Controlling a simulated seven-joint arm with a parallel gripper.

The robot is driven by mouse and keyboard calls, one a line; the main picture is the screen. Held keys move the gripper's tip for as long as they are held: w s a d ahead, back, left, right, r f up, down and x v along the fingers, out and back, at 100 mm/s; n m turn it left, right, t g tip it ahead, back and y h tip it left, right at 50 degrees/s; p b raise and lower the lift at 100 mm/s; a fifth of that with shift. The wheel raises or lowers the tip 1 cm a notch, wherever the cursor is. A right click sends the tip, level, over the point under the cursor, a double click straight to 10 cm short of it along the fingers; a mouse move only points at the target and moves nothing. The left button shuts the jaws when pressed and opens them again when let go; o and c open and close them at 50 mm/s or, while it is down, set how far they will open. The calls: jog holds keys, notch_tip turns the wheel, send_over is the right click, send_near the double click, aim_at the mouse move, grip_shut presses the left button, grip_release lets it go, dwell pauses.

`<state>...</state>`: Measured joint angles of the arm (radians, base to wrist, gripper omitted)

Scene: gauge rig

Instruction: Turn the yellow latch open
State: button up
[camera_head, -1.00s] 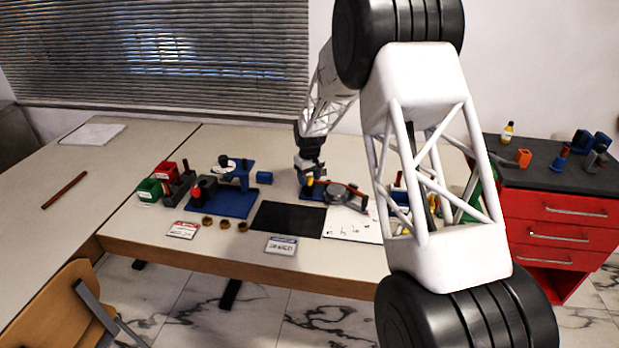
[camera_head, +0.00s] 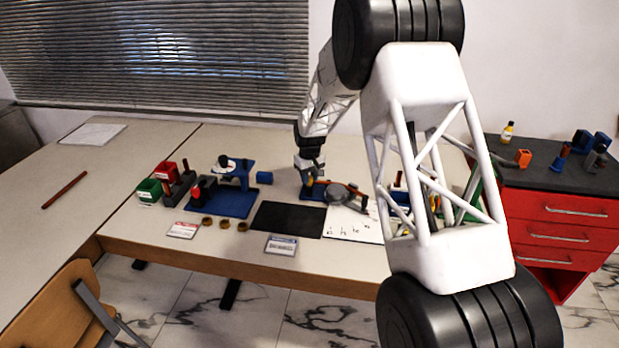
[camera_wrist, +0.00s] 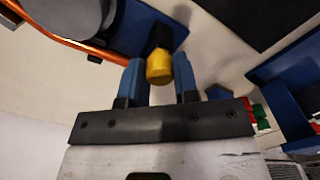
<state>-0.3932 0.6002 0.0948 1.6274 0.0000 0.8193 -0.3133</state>
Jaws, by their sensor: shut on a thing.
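The yellow latch (camera_wrist: 159,68) shows in the wrist view as a short yellow knob on a dark stem, at the edge of a blue base (camera_wrist: 150,22). My gripper (camera_wrist: 159,62) has its two blue fingers on either side of the knob and is shut on it. In the head view my gripper (camera_head: 309,178) is low over the blue base at the back middle of the table. There the latch is too small and covered to make out its angle.
A round grey gauge (camera_head: 341,194) with an orange tube stands just right of my gripper. A black mat (camera_head: 288,219) lies in front. A blue fixture (camera_head: 236,203) stands to the left, with several brass rings before it. A red drawer cabinet (camera_head: 553,232) is at the right.

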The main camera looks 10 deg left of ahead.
jog(key=m, duration=0.4)
jog(key=shift+m, duration=0.3)
jog(key=m, duration=0.4)
jog(key=shift+m, duration=0.3)
jog(key=m, duration=0.4)
jog(key=shift+m, duration=2)
jog(key=o, duration=0.9)
jog(key=shift+r, duration=0.15)
